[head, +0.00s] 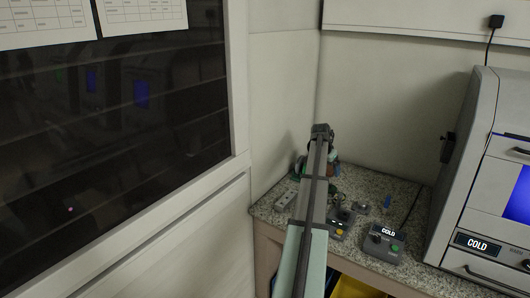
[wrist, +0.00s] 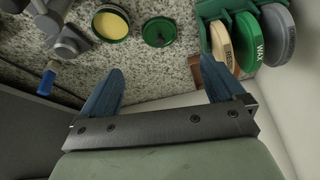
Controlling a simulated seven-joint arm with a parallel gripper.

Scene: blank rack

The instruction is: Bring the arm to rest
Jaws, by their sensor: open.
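My gripper (wrist: 161,66) is open in the wrist view, its two blue fingers spread wide with nothing between them. Beyond the fingertips is a speckled stone worktop (wrist: 135,75). In the head view my arm reaches away from me over the left part of the worktop (head: 400,192). The fingers are not clear there, hidden behind the arm.
A green rack (wrist: 210,38) holds tan, green "WAX" and grey discs by the right finger. A "COLD" control box (head: 383,243) and grey machine (head: 466,165) stand right. Walls close the corner.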

